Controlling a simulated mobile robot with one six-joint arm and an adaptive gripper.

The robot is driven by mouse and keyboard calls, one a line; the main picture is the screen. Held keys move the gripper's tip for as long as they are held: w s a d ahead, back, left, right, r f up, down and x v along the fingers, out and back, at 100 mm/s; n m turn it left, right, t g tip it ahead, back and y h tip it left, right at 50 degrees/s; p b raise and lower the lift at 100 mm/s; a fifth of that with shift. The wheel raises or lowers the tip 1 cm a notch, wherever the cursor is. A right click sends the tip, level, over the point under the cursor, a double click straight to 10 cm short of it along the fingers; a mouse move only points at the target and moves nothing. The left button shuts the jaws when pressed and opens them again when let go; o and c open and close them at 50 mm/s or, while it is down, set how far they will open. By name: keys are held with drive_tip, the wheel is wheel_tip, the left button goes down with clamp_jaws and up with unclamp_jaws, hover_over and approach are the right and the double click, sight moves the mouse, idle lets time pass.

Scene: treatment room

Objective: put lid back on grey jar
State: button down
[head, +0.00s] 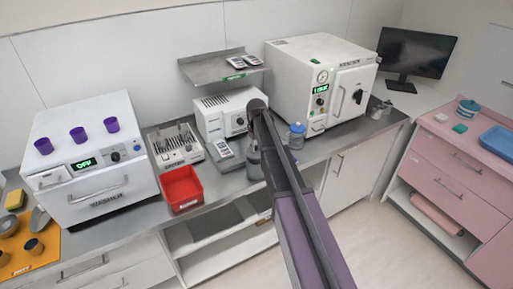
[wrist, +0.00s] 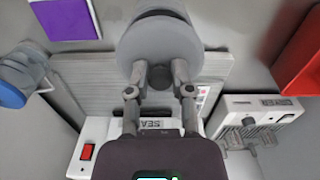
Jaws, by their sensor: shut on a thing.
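My gripper (wrist: 159,80) is shut on the dark knob of the round grey lid (wrist: 158,42) in the wrist view. The grey jar (wrist: 155,11) shows only as a darker curved edge just beyond the lid; the lid covers the rest of it. I cannot tell whether lid and jar touch. In the head view the grey jar (head: 252,165) stands on the counter in front of the small white sealer, partly behind my arm. My gripper and the lid cannot be made out there.
A blue-lidded jar (head: 296,135) stands to the right of my arm. The white sealer (head: 222,113) and the autoclave (head: 318,82) stand behind.

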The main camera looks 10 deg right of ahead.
sight(256, 153)
drive_tip(key=shift+f+b, duration=1.35)
drive_tip(key=shift+f, duration=0.3)
drive_tip(key=shift+f, duration=0.2)
idle(1.1)
drive_tip(key=shift+c, duration=2.2)
unclamp_jaws()
drive_tip(key=o, duration=0.4)
drive_tip(key=shift+o, duration=0.2)
drive_tip(key=shift+r, duration=0.1)
drive_tip(key=shift+r+p, duration=3.35)
drive_tip(key=shift+r, duration=0.05)
